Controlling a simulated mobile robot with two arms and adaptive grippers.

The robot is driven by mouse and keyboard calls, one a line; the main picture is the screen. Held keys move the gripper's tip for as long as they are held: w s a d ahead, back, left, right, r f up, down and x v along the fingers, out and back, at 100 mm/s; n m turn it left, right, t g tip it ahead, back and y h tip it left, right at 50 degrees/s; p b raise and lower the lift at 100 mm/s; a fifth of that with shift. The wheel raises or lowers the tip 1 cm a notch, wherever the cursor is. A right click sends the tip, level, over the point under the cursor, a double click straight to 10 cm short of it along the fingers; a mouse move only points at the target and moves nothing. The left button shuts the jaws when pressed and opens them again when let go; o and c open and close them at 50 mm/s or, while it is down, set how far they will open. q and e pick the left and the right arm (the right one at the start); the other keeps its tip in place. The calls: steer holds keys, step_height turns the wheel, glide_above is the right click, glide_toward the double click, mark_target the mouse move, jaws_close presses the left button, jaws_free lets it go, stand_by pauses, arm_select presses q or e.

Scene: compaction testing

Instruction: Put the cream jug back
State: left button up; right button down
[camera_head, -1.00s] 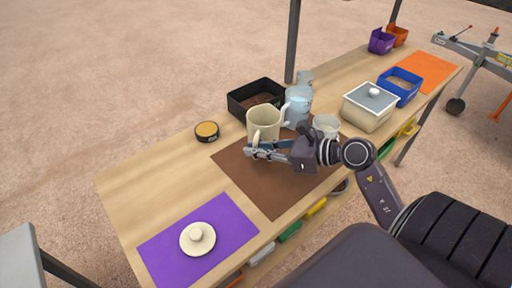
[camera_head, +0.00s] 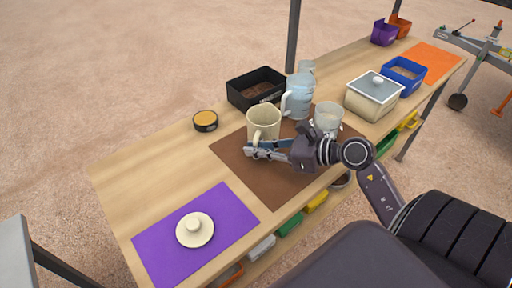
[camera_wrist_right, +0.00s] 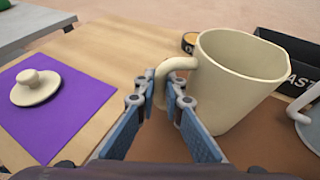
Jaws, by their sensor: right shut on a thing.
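The cream jug (camera_head: 264,120) stands upright at the brown mat (camera_head: 275,180), its handle toward my right gripper. My right gripper (camera_head: 250,148) is shut on the jug's handle. In the right wrist view the jug (camera_wrist_right: 235,80) is large at the right, and the fingers of the gripper (camera_wrist_right: 160,98) sit on either side of the handle's lower part. The jug looks at or just above the mat; I cannot tell if it touches. A cream lid with a knob (camera_head: 195,230) lies on the purple mat (camera_head: 228,205). My left gripper is not in view.
A clear blue-tinted jug (camera_head: 299,95) and a glass beaker (camera_head: 328,118) stand close to the cream jug. A black bin (camera_head: 238,97) is behind it. A round tin (camera_head: 205,121) is to the left. A lidded cream box (camera_head: 372,100) is to the right. The table's left part is mostly bare.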

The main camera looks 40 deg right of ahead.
steer(key=shift+f+b, duration=0.35)
steer(key=c, duration=2.3)
jaws_free()
steer(key=shift+c, duration=0.2)
steer(key=o, duration=0.5)
steer(key=shift+f, duration=0.15)
steer(key=shift+c, duration=1.3)
steer(key=o, duration=2.1)
